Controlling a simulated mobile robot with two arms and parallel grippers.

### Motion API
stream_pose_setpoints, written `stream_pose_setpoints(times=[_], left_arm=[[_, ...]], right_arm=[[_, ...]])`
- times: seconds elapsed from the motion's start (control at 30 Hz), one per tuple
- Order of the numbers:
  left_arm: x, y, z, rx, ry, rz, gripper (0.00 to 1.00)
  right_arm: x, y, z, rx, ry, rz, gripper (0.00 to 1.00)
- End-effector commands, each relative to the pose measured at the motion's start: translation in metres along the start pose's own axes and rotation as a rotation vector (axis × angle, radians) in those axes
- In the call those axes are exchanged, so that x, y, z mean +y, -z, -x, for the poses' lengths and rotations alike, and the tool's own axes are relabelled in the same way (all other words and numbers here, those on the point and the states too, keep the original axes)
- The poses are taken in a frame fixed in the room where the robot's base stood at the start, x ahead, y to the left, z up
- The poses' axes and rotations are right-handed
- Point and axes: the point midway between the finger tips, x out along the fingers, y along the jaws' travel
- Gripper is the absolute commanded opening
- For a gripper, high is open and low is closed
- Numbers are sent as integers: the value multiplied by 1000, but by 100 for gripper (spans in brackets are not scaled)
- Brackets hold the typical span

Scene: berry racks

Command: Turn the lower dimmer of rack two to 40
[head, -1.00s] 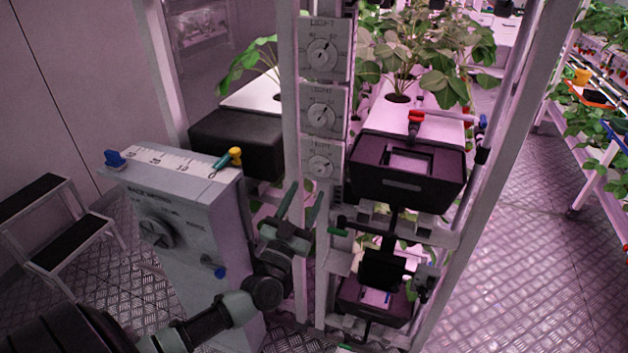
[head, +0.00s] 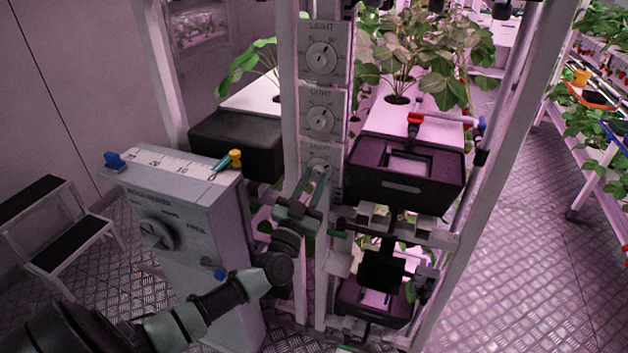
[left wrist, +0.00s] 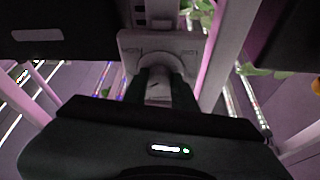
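On the rack post between the two black planter boxes, three grey LIGHT dimmer panels with round knobs stand one above another: the top dimmer (head: 322,58), the middle dimmer (head: 320,119) and the lowest dimmer (head: 320,160). My left gripper (head: 313,176) is raised at the lowest dimmer, its fingers covering much of the knob. In the left wrist view the fingers (left wrist: 160,85) stand apart on either side of the pale dial (left wrist: 160,58). Whether they touch the knob cannot be told. The dial's setting is hidden. My right gripper does not show.
A grey box with a dial and a printed scale (head: 170,160) stands left of my left arm. A black planter box (head: 408,190) juts out right of the dimmers, and another black box (head: 235,145) sits left. A step stool (head: 50,220) is far left. The right floor is clear.

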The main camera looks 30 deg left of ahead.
Motion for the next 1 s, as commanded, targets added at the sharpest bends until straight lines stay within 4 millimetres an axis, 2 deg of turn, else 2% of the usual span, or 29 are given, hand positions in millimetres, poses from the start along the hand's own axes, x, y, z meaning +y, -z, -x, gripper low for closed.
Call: stream_pose_setpoints(times=[0.37, 1.0], left_arm=[[1, 1, 0, -2, 39, 89, 0], [6, 4, -1, -3, 257, 616, 0]], right_arm=[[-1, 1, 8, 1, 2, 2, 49], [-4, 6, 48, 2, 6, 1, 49]])
